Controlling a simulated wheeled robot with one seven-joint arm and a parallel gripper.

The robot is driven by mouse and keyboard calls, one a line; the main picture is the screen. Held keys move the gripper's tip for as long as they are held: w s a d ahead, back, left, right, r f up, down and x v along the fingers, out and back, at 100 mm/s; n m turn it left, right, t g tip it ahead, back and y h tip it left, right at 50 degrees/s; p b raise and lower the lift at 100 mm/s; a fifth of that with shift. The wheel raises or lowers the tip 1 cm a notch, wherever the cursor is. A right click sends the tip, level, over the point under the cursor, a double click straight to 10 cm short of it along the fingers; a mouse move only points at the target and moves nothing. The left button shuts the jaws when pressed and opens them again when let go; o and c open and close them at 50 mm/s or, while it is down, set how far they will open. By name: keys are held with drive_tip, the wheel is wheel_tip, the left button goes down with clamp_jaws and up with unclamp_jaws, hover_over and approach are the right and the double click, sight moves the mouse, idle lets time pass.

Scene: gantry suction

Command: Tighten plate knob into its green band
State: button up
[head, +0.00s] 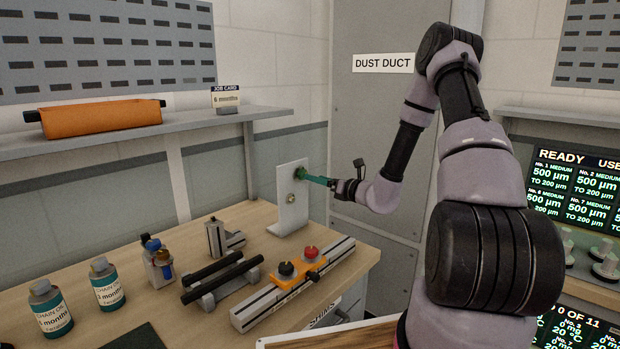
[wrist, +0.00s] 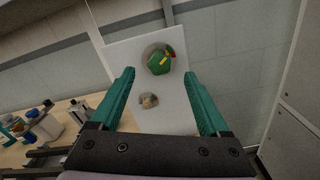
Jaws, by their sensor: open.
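A white upright plate (head: 291,205) stands on the bench and fills the middle of the wrist view (wrist: 125,55). Near its top is a round green knob (wrist: 159,63) with a yellow mark and a small red patch at its right edge. The knob also shows in the head view (head: 299,174), partly hidden by my fingers. A small brassy round part (wrist: 149,101) sits lower on the plate. My gripper (head: 310,178) is open and faces the plate; its two green fingers stand left and right, with the knob between them in the wrist view (wrist: 156,75). I cannot tell any contact.
The wooden bench (head: 190,275) carries a rail with a red and a black knob (head: 292,277), black-barred blocks (head: 220,277) and small bottles (head: 108,284). A grey dust duct (head: 370,140) stands behind my arm.

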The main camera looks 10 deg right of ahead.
drive_tip(key=v, duration=0.6)
drive_tip(key=shift+r, duration=0.1)
drive_tip(key=s+a+r+n+g+y, duration=0.2)
drive_tip(key=s+a+r+n+g, duration=1.1)
drive_tip(key=s+n, duration=0.35)
drive_tip(key=s+d+r+n+t+h, duration=0.5)
drive_tip(key=s+d+r+n+h, duration=0.5)
drive_tip(key=s, duration=0.4)
drive_tip(key=shift+s+d+r+n+t+h, duration=0.15)
drive_tip(key=shift+d+r+n+t+h, duration=0.15)
drive_tip(key=shift+d+r+n, duration=0.7)
